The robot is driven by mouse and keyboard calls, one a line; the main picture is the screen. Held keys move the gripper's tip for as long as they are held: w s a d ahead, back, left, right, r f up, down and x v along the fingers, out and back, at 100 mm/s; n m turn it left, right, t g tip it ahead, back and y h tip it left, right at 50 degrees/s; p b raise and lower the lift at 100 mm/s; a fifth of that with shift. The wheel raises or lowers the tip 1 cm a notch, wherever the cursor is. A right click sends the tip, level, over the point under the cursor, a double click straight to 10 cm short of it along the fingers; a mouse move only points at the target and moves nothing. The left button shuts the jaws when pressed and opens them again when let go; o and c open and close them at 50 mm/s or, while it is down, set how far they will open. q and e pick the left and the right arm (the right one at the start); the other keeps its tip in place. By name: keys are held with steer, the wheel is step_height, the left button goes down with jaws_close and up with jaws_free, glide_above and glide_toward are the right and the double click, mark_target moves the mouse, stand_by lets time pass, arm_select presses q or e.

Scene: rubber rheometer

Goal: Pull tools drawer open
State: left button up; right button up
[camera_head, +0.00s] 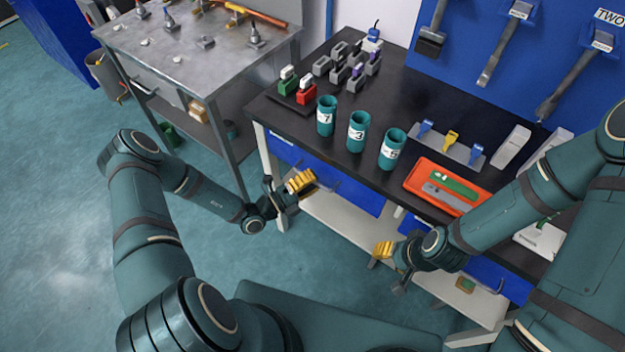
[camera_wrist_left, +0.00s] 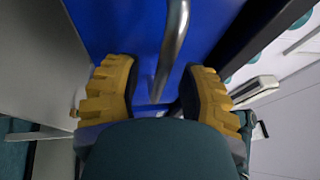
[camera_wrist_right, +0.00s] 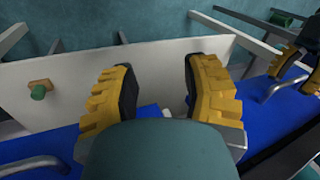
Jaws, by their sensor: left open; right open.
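A blue drawer front (camera_head: 355,188) is under the left part of the black table and looks flush with the table's edge. My left gripper (camera_head: 301,182) is open in front of it. In the left wrist view, the drawer's grey bar handle (camera_wrist_left: 172,45) runs between and beyond the open yellow fingers (camera_wrist_left: 160,95), with no visible grip on it. A second blue drawer (camera_head: 482,272) is at the right. My right gripper (camera_head: 384,251) is open and empty in front of the table. I cannot read which drawer is for tools.
The black tabletop (camera_head: 400,80) holds teal numbered cups (camera_head: 358,132), an orange tray (camera_head: 415,178) and small coloured blocks (camera_head: 305,92). A grey metal table (camera_head: 185,60) stands to the left. A white lower shelf (camera_head: 345,222) is below the drawers. Open floor (camera_head: 60,200) lies at the left.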

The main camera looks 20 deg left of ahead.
arm_select(q)
steer(key=shift+w+d, duration=0.1)
steer(key=shift+w, duration=0.05)
jaws_close()
steer(key=s+a, duration=0.3)
steer(key=s, duration=0.6)
steer(key=s+a+p, duration=0.1)
steer(key=s+a, duration=0.2)
steer(key=s, duration=0.6)
steer(key=s+a, duration=0.4)
steer(key=s, duration=0.5)
steer(key=shift+s+p, duration=0.3)
steer(key=shift+p, duration=0.1)
steer(key=shift+r, duration=0.1)
